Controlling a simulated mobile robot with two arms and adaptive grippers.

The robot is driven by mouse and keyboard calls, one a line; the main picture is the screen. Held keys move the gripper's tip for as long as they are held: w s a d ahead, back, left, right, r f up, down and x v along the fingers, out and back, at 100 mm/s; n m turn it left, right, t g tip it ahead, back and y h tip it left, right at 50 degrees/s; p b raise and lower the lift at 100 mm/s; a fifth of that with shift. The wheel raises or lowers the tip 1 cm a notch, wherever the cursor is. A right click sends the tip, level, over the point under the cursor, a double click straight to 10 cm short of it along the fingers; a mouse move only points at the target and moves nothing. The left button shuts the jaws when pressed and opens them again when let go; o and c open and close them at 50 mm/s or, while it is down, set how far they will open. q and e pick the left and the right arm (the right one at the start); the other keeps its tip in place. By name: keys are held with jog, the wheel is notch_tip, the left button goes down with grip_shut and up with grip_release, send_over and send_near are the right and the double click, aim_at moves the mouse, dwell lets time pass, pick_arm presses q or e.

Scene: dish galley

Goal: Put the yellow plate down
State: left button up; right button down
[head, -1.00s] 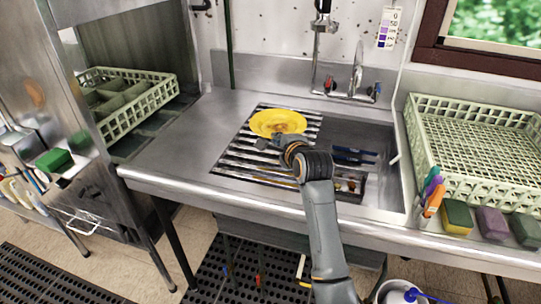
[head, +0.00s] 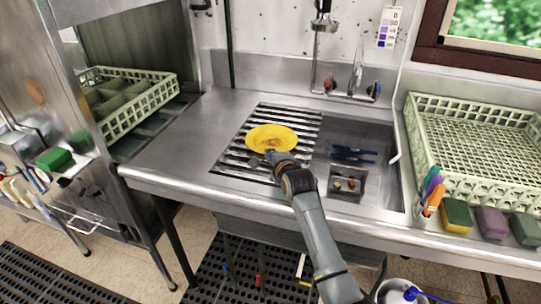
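The yellow plate (head: 270,136) has a brownish smear in its middle. It looks about level, over the slatted metal rack (head: 240,160) left of the sink basin. I cannot tell whether it touches the slats or hangs just above them. My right gripper (head: 270,154) is at the plate's near rim and appears shut on it. The fingertips are small and partly hidden by the wrist. My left gripper is not in view.
The sink basin (head: 378,175) to the right holds dark blue utensils (head: 353,154) and a small strainer tray (head: 346,184). A faucet (head: 356,78) stands behind. Pale green dish racks stand at left (head: 140,112) and right (head: 470,125). The steel counter (head: 185,140) left of the slats is clear.

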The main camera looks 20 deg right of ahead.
jog(key=c, duration=1.8)
grip_release()
jog(key=v, duration=1.2)
